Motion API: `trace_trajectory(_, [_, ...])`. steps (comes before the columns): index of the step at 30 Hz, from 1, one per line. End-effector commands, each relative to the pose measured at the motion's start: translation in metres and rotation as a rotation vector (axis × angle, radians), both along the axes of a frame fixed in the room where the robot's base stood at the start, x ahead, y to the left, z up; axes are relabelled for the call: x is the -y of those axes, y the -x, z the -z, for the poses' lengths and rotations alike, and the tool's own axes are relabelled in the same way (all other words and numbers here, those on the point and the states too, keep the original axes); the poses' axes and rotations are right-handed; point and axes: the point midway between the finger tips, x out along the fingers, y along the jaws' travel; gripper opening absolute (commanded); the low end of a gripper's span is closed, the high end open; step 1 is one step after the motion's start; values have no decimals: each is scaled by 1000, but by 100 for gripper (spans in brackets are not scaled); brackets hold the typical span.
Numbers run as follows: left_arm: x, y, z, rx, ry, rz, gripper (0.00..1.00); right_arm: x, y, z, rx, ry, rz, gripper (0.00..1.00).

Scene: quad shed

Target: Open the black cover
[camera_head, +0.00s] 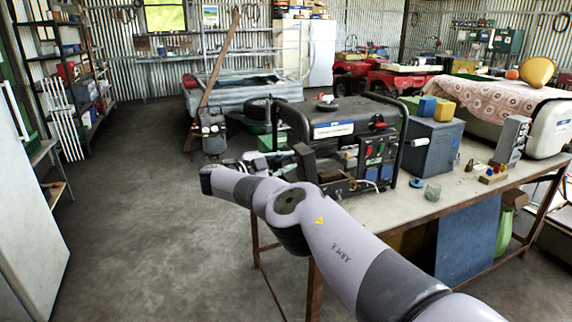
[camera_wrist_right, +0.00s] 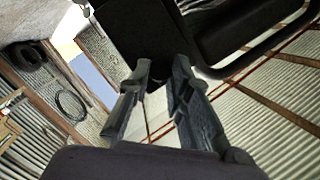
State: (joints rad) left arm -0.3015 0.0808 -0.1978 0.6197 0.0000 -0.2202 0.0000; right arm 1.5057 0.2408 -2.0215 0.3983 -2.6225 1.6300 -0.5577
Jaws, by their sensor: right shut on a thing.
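The black generator (camera_head: 345,140) stands on the workbench, with a control panel of switches and sockets on its front. A dark upright flap, which looks like the black cover (camera_head: 305,163), stands out at the left of that panel. My right gripper (camera_head: 280,158) is at this flap, partly hidden by my own wrist. In the right wrist view my right gripper (camera_wrist_right: 158,88) has its two fingers close together at the lower edge of a black part, likely the black cover (camera_wrist_right: 142,35). It is shut on that part; the exact contact is hard to see. My left gripper is not in view.
A pressure-washer-like machine (camera_head: 213,130) stands on the floor behind. The concrete floor at left is clear.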

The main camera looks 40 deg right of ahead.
Motion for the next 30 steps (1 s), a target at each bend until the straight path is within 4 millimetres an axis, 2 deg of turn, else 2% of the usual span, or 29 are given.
trace_trajectory(6, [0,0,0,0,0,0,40,2,0,-3,2,5,-1,0])
trace_trajectory(7, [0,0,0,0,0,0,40,2,0,-3,2,5,-1,21])
trace_trajectory(16, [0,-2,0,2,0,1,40,1,0,-1,0,1,0,41])
trace_trajectory(26, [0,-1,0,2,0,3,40,-1,0,0,0,0,0,41])
trace_trajectory(30, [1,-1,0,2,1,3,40,-16,0,-2,-1,0,-4,41])
